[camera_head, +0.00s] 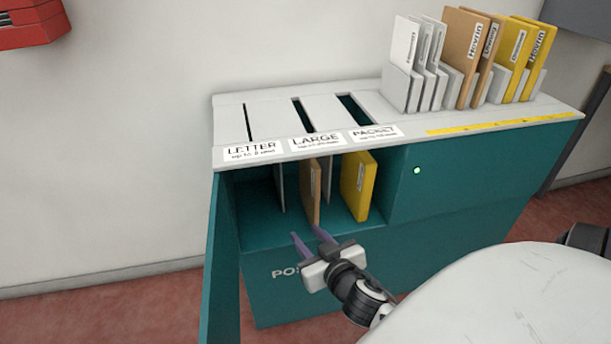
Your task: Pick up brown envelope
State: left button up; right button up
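A brown envelope (310,190) stands upright in the open compartment below the slots, edge toward me. To its left a thin pale envelope (280,186) stands, and to its right a yellow padded envelope (357,187). My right gripper (305,232) is just in front of and below the brown envelope's lower edge. Its two purple fingers are apart and point into the compartment, with nothing visible between them. I cannot tell whether a finger touches the envelope. More brown envelopes (464,55) stand in the rack on top. My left gripper is not in view.
The teal counter (440,185) has a white top (245,112) with three slots labelled LETTER, LARGE and PACKET. An open teal door or side panel (221,265) stands at the compartment's left. A rack (398,88) holds several envelopes. A red box (30,22) hangs on the wall.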

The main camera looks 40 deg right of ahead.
aim_at(309, 168)
jog(key=w+d+r+m+h+b, duration=0.1)
jog(key=w+d+r, duration=0.1)
jog(key=w+d, duration=0.1)
jog(key=w+d+r+t+h+b, duration=0.1)
jog(key=w+d+r, duration=0.1)
jog(key=d, duration=0.2)
jog(key=w+d+r+m+t+h+b, duration=0.1)
jog(key=w+d+r, duration=0.1)
jog(key=w+d, duration=0.1)
jog(key=shift+w+d+r+m+h, duration=0.15)
jog(key=shift+w+d+m+h, duration=0.15)
jog(key=shift+d+h, duration=0.15)
jog(key=x, duration=0.5)
jog(key=shift+a+f+b, duration=0.25)
jog(key=shift+f+b, duration=0.05)
jog(key=shift+w+d, duration=0.15)
jog(key=shift+w, duration=0.25)
grip_shut()
